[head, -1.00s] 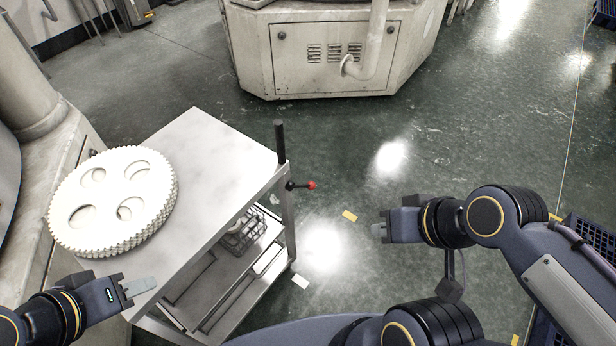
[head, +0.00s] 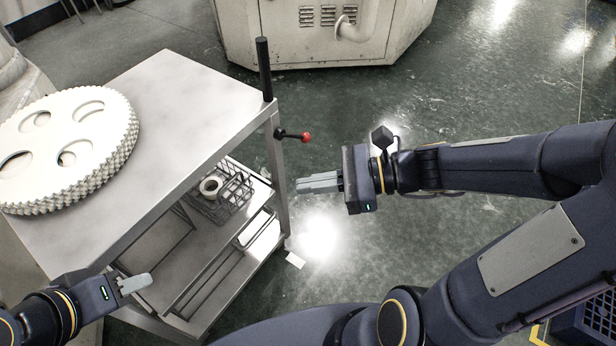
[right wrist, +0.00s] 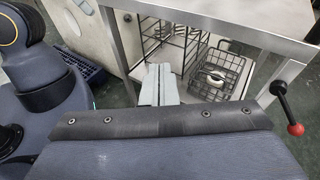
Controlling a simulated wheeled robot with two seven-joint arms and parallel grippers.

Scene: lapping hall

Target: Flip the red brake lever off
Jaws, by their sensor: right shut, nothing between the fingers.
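The red brake lever (head: 306,137) is a short dark bar with a red ball end, on the cart's corner post below the black upright handle (head: 264,68). It also shows at the right edge of the right wrist view (right wrist: 294,129), its ball lower than its pivot. My right gripper (head: 298,183) is shut and empty, a little below the lever and apart from it, fingers pointing left toward the cart post. In the right wrist view its fingers (right wrist: 158,84) lie together. My left gripper (head: 148,282) is at lower left by the cart's near side; its fingers look closed together.
The steel cart (head: 165,110) carries a stack of white toothed discs (head: 75,140) on top. A wire basket (head: 230,190) with a roll stands on its lower shelf. A large machine (head: 310,35) stands behind. Floor right of the cart is open.

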